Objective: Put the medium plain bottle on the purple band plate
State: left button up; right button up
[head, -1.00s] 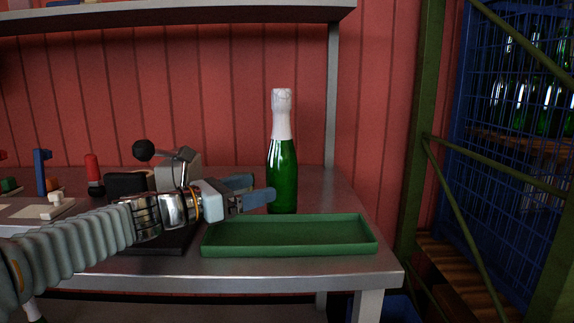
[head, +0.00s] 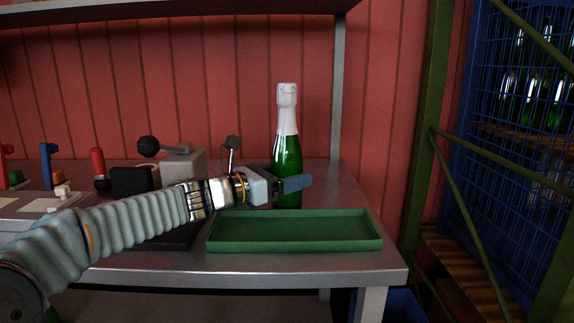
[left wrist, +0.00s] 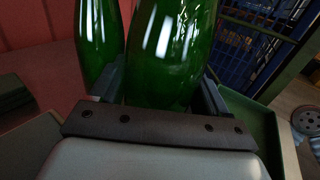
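A green bottle with a white foil neck (head: 287,150) stands upright on the steel bench, behind the green tray. My left gripper (head: 287,180) is at the bottle's lower body, with one finger in front of it. In the left wrist view the near green bottle (left wrist: 165,60) lies between the fingers of my left gripper (left wrist: 165,92), which look spread; firm contact cannot be made out. A second green bottle (left wrist: 100,40) shows left of it there. I cannot tell which bottle is the medium plain one. No purple band shows on any plate. My right gripper is not in view.
The long green tray (head: 295,245) lies empty at the bench's front right. Devices with a black ball knob (head: 148,146) and a red handle (head: 98,162) stand on the left. A pale plate (head: 52,201) lies at far left. A blue cage (head: 510,110) stands right.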

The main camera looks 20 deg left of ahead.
pick_arm(q)
jog(key=c, duration=1)
jog(key=shift+r, duration=0.1)
jog(key=shift+c, duration=0.7)
jog(key=shift+r, duration=0.1)
